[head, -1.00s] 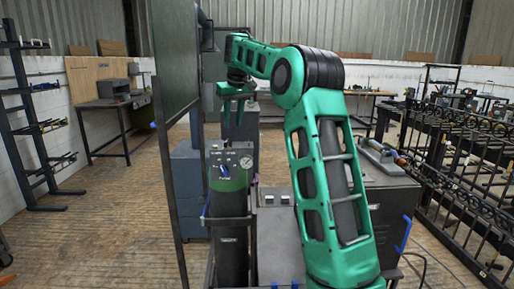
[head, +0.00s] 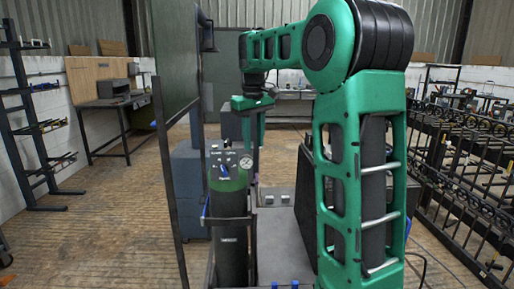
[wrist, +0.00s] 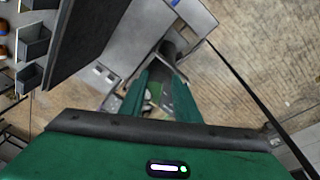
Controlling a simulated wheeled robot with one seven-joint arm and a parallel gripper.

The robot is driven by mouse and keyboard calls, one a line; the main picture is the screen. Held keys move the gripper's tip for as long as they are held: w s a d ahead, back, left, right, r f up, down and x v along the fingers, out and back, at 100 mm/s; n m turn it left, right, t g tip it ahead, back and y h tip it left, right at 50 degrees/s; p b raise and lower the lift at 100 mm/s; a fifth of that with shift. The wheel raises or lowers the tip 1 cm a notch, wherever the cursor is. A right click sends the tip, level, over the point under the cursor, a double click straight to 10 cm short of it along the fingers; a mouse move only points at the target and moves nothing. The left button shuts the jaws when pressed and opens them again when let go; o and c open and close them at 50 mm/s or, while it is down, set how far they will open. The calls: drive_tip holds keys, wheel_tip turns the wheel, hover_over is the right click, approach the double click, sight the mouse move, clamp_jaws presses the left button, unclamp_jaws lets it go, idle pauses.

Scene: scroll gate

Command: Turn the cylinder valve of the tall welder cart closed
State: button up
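The tall welder cart carries a green-topped gas cylinder (head: 229,181) with a dark lower body, standing upright in the head view. On the panel at its top sit a small blue valve handle (head: 224,170) and a round white gauge (head: 246,162). My gripper (head: 254,143) points down just above and right of this panel, apart from the handle. In the wrist view, its two green fingers (wrist: 157,100) stand apart with nothing held between them. Part of the cylinder top shows beyond the fingers there, but I cannot make out the handle.
A dark green upright panel (head: 175,60) stands close on the left of the cylinder. The cart's grey deck (head: 275,245) lies right of it, partly hidden by my arm. Metal gates (head: 470,190) fill the right side. Wooden floor is free at left.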

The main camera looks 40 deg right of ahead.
sight(227, 143)
drive_tip(key=shift+s+a+f+g, duration=0.15)
drive_tip(key=shift+s+f, duration=0.1)
drive_tip(key=shift+s, duration=0.65)
drive_tip(key=shift+s+a+f+g, duration=0.15)
drive_tip(key=shift+s+f, duration=0.1)
drive_tip(key=shift+s, duration=0.65)
drive_tip(key=shift+d, duration=0.1)
